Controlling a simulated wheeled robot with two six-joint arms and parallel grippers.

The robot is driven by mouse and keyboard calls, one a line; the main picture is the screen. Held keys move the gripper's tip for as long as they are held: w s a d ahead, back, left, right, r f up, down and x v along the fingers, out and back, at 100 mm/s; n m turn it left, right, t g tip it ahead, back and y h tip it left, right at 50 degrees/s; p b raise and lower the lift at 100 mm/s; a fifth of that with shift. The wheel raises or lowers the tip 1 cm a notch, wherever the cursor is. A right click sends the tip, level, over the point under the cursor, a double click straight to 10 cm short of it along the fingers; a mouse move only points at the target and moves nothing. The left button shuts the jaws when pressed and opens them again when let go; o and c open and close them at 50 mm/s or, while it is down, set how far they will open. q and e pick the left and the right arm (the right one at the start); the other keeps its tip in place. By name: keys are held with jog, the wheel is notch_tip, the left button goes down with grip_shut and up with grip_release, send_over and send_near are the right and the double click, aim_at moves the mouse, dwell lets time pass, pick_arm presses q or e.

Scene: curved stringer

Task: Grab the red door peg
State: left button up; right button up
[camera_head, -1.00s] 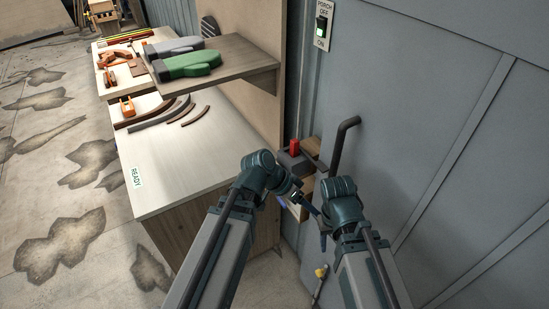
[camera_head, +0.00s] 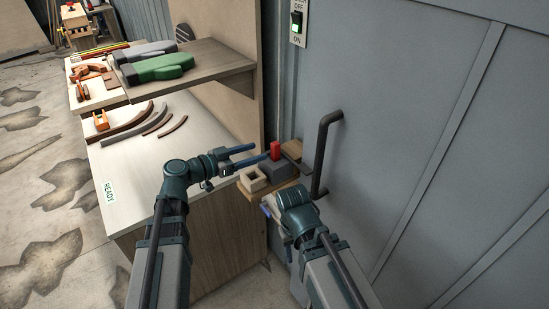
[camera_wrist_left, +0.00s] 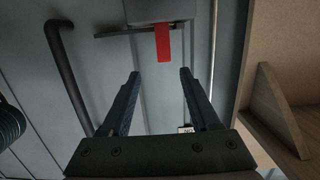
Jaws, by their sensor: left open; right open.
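The red door peg (camera_head: 275,149) stands upright in a grey block (camera_head: 279,170) on a small wooden shelf beside the door. In the left wrist view the red peg (camera_wrist_left: 163,43) shows ahead of and between the open fingers, apart from them. My left gripper (camera_head: 243,155) is open and empty, its blue fingers pointing right toward the peg, just left of it. It also shows in the left wrist view (camera_wrist_left: 156,95). My right arm reaches up below the shelf; its gripper's fingers are mostly hidden behind its wrist, with a bluish tip (camera_head: 266,211) showing.
A dark door handle (camera_head: 322,150) stands close on the right.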

aim_at(272, 147)
pick_arm(q)
jog(key=shift+x, duration=1.95)
jog(key=shift+w+d+f+b, duration=0.4)
jog(key=shift+w+d+b, duration=0.1)
jog(key=shift+w+d, duration=0.3)
jog(key=shift+w+d+f+b, duration=0.35)
jog(key=shift+w+d+b, duration=0.1)
jog(key=shift+w+d, duration=0.55)
grip_shut()
